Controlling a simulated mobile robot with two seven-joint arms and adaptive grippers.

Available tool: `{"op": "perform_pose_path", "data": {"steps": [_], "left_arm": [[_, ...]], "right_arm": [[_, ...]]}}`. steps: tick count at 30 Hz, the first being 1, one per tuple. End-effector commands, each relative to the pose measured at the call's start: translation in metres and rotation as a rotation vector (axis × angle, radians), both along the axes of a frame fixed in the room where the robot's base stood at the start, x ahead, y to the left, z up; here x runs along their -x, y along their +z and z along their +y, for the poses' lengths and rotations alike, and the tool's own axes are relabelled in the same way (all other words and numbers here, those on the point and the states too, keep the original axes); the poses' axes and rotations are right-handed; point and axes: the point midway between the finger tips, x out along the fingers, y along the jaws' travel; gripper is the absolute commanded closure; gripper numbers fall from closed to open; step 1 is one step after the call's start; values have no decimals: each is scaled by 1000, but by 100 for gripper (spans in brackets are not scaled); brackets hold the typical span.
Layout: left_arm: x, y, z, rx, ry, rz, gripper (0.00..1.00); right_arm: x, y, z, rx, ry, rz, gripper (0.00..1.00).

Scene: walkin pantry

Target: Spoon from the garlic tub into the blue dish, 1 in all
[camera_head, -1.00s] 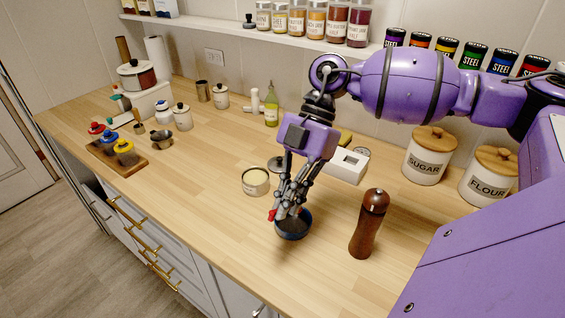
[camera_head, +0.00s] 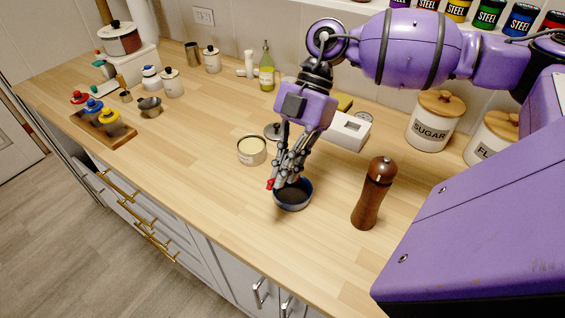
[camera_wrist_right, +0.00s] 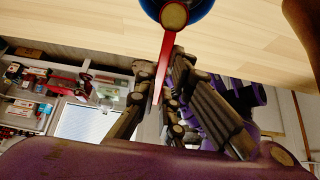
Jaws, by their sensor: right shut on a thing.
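The garlic tub (camera_head: 252,158), an open round tin with pale cream contents, stands on the counter left of my right gripper. The blue dish (camera_head: 294,205), a small dark bowl with a blue rim, is just below my right gripper (camera_head: 282,181). That gripper points down and is shut on a red spoon (camera_wrist_right: 164,68), whose red end (camera_head: 270,184) shows beside the fingers. In the right wrist view, the spoon's head holds something yellowish and overlaps the blue dish (camera_wrist_right: 207,8). I cannot tell whether spoon and dish touch. My left gripper is not in view.
A brown pepper mill (camera_head: 371,195) stands close right of the dish. Behind the gripper are a white box (camera_head: 349,132) and the sugar canister (camera_head: 433,122). A wooden board (camera_head: 112,130) with colored-topped items lies at left. The front counter is clear.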

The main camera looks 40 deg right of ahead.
Motion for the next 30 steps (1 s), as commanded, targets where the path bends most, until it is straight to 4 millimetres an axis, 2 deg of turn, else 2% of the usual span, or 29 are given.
{"op": "perform_pose_path", "data": {"steps": [1, 5, 8, 21, 30], "left_arm": [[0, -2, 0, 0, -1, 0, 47], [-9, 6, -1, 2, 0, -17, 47], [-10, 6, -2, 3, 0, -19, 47], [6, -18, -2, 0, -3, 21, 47], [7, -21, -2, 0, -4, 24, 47]], "right_arm": [[0, -5, 0, 1, 0, 2, 100], [-4, 0, -9, -110, -8, 43, 100], [-6, -1, -14, -193, -8, 78, 100], [-14, 2, -36, -526, -5, 205, 100], [-16, 6, -41, -605, -1, 234, 100]]}}
